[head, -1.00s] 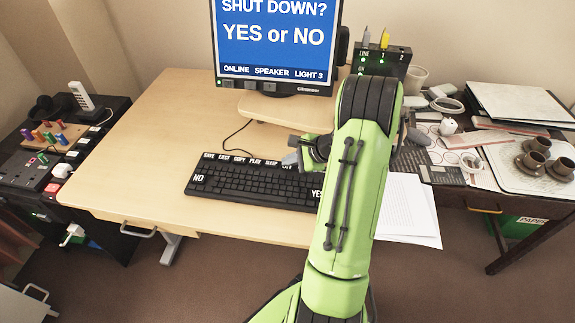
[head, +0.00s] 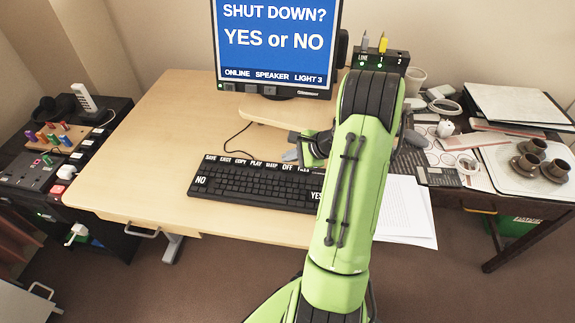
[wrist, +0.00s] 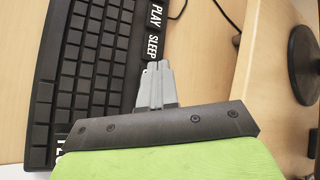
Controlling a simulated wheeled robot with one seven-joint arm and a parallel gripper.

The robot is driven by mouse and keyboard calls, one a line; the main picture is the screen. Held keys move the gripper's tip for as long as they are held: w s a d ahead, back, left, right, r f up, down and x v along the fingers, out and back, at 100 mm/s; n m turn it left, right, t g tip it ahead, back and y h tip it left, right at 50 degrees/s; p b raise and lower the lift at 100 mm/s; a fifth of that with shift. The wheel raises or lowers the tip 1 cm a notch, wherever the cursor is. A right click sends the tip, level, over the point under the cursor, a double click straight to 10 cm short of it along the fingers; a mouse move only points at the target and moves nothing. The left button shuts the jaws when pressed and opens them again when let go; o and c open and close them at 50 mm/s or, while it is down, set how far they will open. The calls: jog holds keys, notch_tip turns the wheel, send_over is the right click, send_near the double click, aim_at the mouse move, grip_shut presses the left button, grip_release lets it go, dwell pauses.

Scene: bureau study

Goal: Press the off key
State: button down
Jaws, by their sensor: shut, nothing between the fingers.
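The black keyboard (head: 255,186) lies on the wooden desk. Its off key (head: 288,167), labelled OFF in white, is in the top row, right of the SLEEP key (head: 266,165). My gripper (head: 290,155) is shut and empty, its grey fingertips just behind the OFF label in the head view. In the wrist view the closed fingertips (wrist: 158,66) are beside the end of the SLEEP key (wrist: 151,45); the off key is hidden there by my gripper. I cannot tell the fingertips' height. The monitor (head: 274,45) reads "SHUT DOWN? YES or NO".
The YES key (head: 316,196) is partly covered by my arm, and the NO key (head: 201,180) is at the keyboard's left. White paper (head: 402,212) lies right of my arm. A monitor stand and cable are behind the keyboard. The desk's left side is clear.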

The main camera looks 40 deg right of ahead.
aim_at(290, 169)
notch_tip(290, 169, up, 4)
jog(key=p, duration=0.3)
jog(key=shift+r, duration=0.2)
jog(key=shift+f, duration=0.15)
dwell(0.3)
